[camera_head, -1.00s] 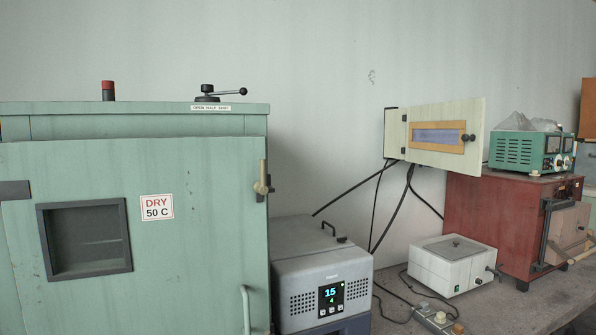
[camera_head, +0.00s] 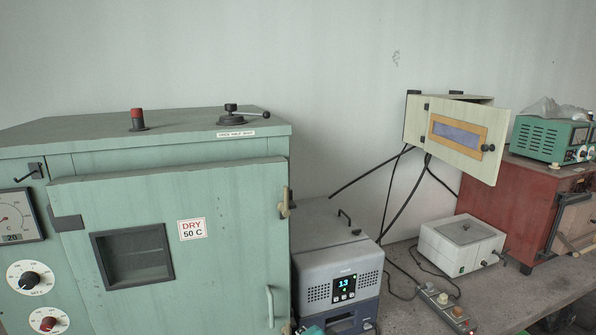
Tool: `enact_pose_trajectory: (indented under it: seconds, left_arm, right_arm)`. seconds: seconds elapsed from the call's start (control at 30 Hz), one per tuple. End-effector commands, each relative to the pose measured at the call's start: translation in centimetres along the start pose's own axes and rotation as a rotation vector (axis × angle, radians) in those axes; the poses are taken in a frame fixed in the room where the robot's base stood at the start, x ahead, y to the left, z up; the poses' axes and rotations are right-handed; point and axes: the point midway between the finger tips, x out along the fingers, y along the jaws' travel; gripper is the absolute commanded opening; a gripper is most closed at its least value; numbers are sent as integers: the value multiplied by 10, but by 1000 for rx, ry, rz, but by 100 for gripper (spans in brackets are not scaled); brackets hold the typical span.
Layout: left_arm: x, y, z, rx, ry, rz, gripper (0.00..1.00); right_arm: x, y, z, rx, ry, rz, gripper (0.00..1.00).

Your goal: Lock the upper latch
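The green oven (camera_head: 130,125) stands at left with its door (camera_head: 230,250) facing me. The door looks close to its frame; I cannot tell whether it is fully seated. The upper latch (camera_head: 285,203) is a small tan lever, roughly upright, at the door's right edge. A second tan piece, perhaps the lower latch (camera_head: 287,328), shows at the bottom of that edge. A pale handle (camera_head: 270,306) is on the door. Neither gripper can be made out; a teal shape at the bottom edge and a dark one at bottom right are too cut off to identify.
A grey device (camera_head: 340,265) with a lit display stands close to the oven's right side. A white box (camera_head: 462,245), a power strip (camera_head: 445,305) and a red furnace (camera_head: 510,205) are farther right. An open-doored cabinet (camera_head: 415,120) hangs on the wall. Cables cross the bench.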

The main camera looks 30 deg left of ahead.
Motion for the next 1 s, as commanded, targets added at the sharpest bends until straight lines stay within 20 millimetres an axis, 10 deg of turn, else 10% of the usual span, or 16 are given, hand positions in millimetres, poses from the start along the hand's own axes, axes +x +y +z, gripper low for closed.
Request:
enact_pose_trajectory:
  seconds: [0.1,0.4,1.0]
  left_arm:
    - [-28,-71,-50,100,0,-147,0]
    - [-83,-179,-147,296,9,-497,0]
    - [-105,-206,-181,361,16,-640,0]
  right_arm:
    - [-55,0,-39,0,0,0,40]
    - [-136,0,-97,0,0,0,40]
    - [-156,0,-112,0,0,0,40]
